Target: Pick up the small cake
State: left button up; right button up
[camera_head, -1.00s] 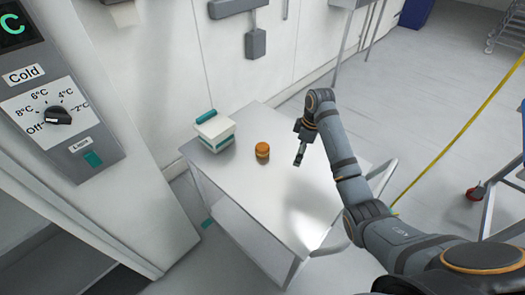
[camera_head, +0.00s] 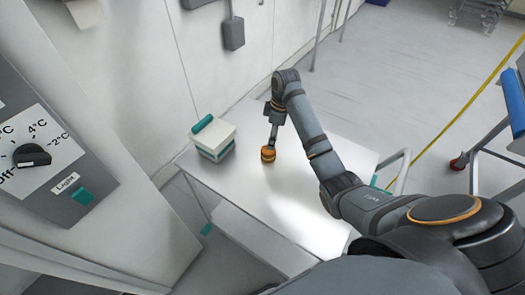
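The small cake (camera_head: 268,154) is a small round orange-brown thing with a dark band, standing on the grey-white table (camera_head: 300,207). My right gripper (camera_head: 271,143) comes down from above, its fingertips at the top and back of the cake. The fingers are small and partly merge with the cake, so I cannot tell whether they are open or closed on it. The cake seems to be on the tabletop. My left gripper is not in view.
A white box with a teal handle (camera_head: 213,138) stands on the table's back left corner. A cold cabinet with a dial (camera_head: 32,155) is at the left. A wall runs behind the table. The table's front is clear. A blue-topped cart (camera_head: 513,100) stands at the right.

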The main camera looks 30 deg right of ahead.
aim_at(268, 152)
notch_tip(268, 152, down, 5)
jog(key=shift+s+a+r+p, duration=0.1)
jog(key=shift+a+r+p, duration=0.1)
jog(key=shift+p, duration=0.25)
jog(key=shift+f, duration=0.2)
jog(key=shift+w+f, duration=0.1)
jog(key=shift+w, duration=0.1)
jog(key=f, duration=0.1)
jog(key=f+p, duration=0.1)
jog(key=f, duration=0.1)
jog(key=w+f, duration=0.1)
jog(key=f, duration=0.1)
jog(key=shift+a, duration=0.4)
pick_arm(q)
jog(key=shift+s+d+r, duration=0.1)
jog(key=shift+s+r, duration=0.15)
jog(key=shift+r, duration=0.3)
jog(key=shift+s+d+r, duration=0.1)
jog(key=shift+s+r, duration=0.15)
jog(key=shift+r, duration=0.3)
pick_arm(e)
jog(key=shift+s+r, duration=0.1)
jog(key=c, duration=0.8)
